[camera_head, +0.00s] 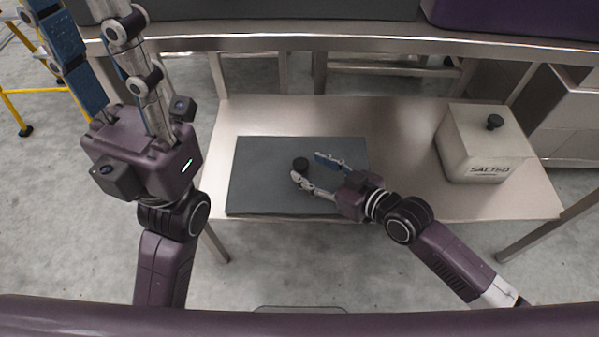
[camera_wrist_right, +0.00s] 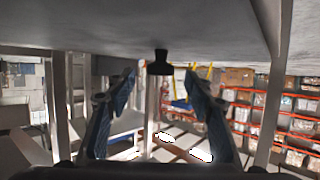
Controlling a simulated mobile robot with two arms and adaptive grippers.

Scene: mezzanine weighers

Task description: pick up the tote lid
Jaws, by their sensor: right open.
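The tote lid (camera_head: 262,185) is a flat dark grey panel lying on the steel shelf, with a small black knob (camera_head: 300,164) on top. My right gripper (camera_head: 308,166) is open just over the lid, its fingertips on either side of the knob. In the right wrist view the knob (camera_wrist_right: 160,63) shows between the two open fingers (camera_wrist_right: 160,80), beyond their tips, against the grey lid (camera_wrist_right: 150,25). I cannot tell whether either finger touches it. My left gripper (camera_head: 85,35) is raised near the head camera, fingers apart and empty, pointing up the picture.
A pale box (camera_head: 478,150) marked "SALTED" with a black knob stands on the right of the shelf (camera_head: 400,150). A steel table edge (camera_head: 350,42) runs above the shelf's back. A yellow rail (camera_head: 15,100) stands at far left. The shelf between lid and box is clear.

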